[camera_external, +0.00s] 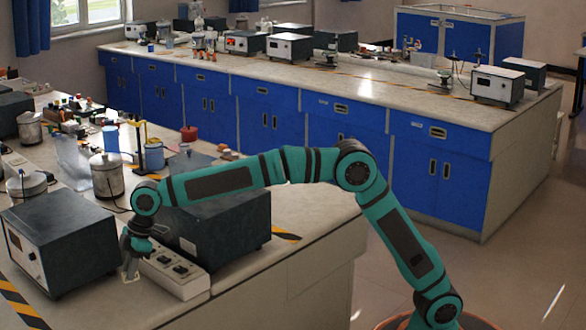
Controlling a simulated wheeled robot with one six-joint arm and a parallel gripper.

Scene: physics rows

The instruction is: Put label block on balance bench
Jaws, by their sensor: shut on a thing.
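My gripper (131,268) points down at the front left of the near bench (235,298), beside a white power strip with dark sockets. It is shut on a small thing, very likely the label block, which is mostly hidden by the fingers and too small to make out. I cannot tell from this view whether that thing touches the bench top. No bench carries a readable name, so I cannot tell which one is the balance bench.
The white power strip (180,270) lies right of my gripper. A dark instrument box (70,240) stands left, and another (235,222) stands behind the strip under my arm. A metal pot (107,176) is farther back. The long blue bench (375,92) has free room on top.

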